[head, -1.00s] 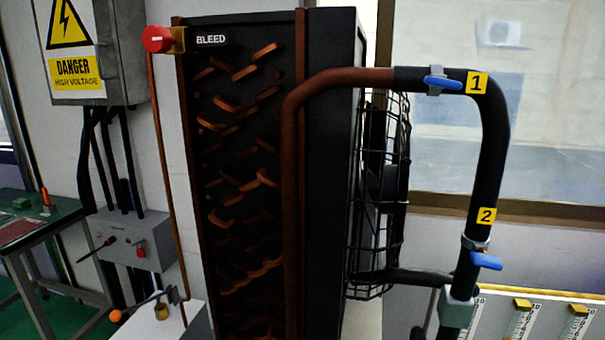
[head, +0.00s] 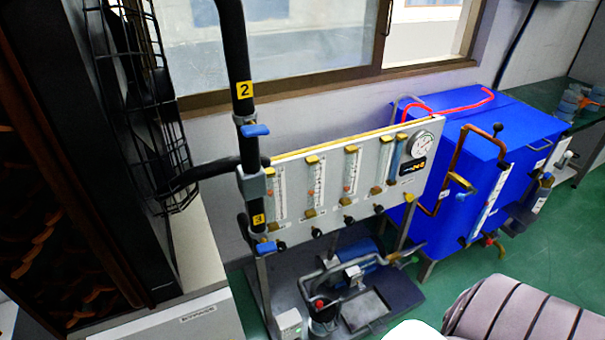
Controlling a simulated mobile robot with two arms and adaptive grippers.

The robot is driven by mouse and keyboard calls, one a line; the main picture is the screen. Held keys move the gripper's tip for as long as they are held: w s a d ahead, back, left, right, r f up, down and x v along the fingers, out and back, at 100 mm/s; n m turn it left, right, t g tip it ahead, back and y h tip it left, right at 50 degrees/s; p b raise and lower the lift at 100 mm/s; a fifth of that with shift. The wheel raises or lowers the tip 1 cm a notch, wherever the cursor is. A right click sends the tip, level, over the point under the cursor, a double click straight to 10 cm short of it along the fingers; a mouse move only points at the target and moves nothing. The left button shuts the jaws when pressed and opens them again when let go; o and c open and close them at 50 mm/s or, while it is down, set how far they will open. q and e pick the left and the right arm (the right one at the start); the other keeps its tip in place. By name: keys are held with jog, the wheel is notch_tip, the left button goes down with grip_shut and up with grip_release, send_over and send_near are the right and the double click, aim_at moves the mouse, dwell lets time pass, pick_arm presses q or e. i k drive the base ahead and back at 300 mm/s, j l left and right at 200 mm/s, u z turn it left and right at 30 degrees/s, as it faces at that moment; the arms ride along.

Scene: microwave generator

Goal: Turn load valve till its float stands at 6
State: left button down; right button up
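A pale flowmeter panel (head: 429,167) stands in the middle of the head view, below the window. It carries several upright clear tubes with scales and brass-coloured end fittings, among them a left tube (head: 280,192), a second tube (head: 315,183) and a third tube (head: 352,170). Dark round knobs (head: 316,232) sit along its lower edge. The scale numbers, the float heights and any label naming the load valve are too small to read. A round gauge (head: 422,144) is at the panel's upper right.
A black pipe (head: 234,45) with blue-handled valves, tagged 2 and 3, stands in front of the panel's left end. A caged fan (head: 125,70) is at left, a blue tank (head: 455,120) at right. Pump equipment (head: 345,290) sits below the panel. Green floor (head: 440,290) shows at right.

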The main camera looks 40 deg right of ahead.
aim_at(349, 221)
jog(key=z, duration=1.65)
